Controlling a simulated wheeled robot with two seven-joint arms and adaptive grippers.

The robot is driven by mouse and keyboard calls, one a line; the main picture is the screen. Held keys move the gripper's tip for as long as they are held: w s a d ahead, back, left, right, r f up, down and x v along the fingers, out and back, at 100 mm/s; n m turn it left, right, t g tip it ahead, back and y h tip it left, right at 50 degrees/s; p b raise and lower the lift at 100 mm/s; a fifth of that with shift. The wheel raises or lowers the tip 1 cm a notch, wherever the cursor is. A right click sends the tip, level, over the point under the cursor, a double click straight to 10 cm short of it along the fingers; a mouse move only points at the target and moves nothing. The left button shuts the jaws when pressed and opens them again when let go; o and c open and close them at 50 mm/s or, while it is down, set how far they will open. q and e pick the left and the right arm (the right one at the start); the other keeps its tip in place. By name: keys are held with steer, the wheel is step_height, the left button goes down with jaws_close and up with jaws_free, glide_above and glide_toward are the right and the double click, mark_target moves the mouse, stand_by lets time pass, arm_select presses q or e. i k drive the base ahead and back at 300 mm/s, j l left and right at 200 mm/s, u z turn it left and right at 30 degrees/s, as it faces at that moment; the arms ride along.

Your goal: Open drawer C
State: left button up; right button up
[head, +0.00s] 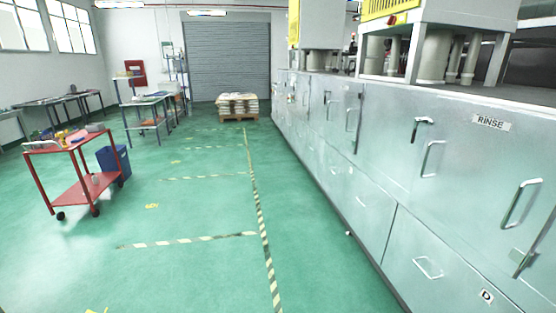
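A long row of pale metal cabinets runs along the right side of the head view. No label C can be read anywhere. Neither of my grippers is in view.
Upper doors have bar handles (521,203) and a RINSE sign (490,122). Green floor with striped tape (258,210) lies clear beside the cabinets. A red cart (80,188) and blue bin (114,160) stand left. A loaded pallet (237,107) stands far back.

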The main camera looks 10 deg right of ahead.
mark_target(370, 211)
steer(key=i, duration=0.8)
steer(key=i+z, duration=0.25)
steer(key=i, duration=0.15)
steer(key=i+z, duration=0.25)
steer(key=i, duration=0.15)
steer(key=i+z, duration=0.85)
steer(key=i+j+z, duration=0.7)
steer(key=i+z, duration=0.15)
